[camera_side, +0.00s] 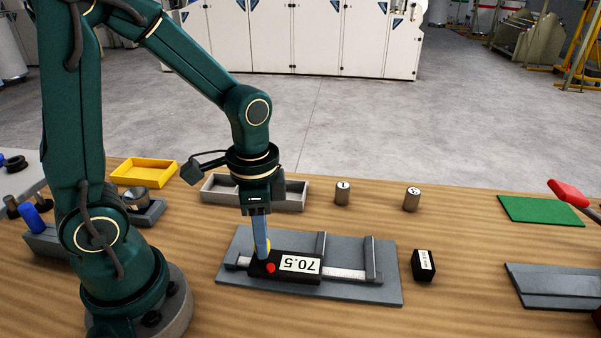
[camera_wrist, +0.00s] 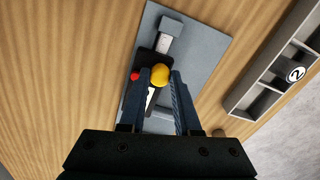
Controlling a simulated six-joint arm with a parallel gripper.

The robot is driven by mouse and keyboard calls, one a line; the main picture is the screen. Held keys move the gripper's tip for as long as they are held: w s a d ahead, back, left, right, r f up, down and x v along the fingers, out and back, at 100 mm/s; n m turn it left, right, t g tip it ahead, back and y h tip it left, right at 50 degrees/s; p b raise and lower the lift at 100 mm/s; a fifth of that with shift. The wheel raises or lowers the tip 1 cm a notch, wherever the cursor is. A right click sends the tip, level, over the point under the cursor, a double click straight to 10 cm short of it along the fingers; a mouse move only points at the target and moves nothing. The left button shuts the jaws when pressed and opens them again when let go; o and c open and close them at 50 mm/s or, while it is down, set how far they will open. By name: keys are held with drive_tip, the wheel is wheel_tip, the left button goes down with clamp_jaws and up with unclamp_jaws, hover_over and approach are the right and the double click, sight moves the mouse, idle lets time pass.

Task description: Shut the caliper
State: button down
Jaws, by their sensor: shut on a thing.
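The caliper lies on a grey plate (camera_side: 230,262) on the wooden bench. Its black slider (camera_side: 284,279) carries a display that reads 70.5, upside down in the side view, and a red button (camera_side: 271,268). The slider's upright jaw (camera_side: 320,245) stands apart from the end jaw (camera_side: 372,260), with bare silver beam (camera_side: 345,274) between them. My gripper (camera_side: 264,255) points down at the slider's left end. In the wrist view its fingers are shut on the round yellow knob (camera_wrist: 160,75) of the slider. The fingers hide most of the knob in the side view.
A black block (camera_side: 424,266) stands right of the plate. Two metal cylinders, one (camera_side: 342,193) and another (camera_side: 412,199), stand behind it. A grey compartment tray (camera_side: 296,196) and a yellow tray (camera_side: 144,171) are at the back. A green mat (camera_side: 540,210) lies right.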

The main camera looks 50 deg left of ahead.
sight(309, 260)
idle(0.3)
drive_tip(key=shift+w+d+r, duration=0.1)
drive_tip(key=shift+w+d, duration=2.65)
drive_tip(key=c, duration=0.6)
unclamp_jaws()
drive_tip(key=shift+r, duration=2.5)
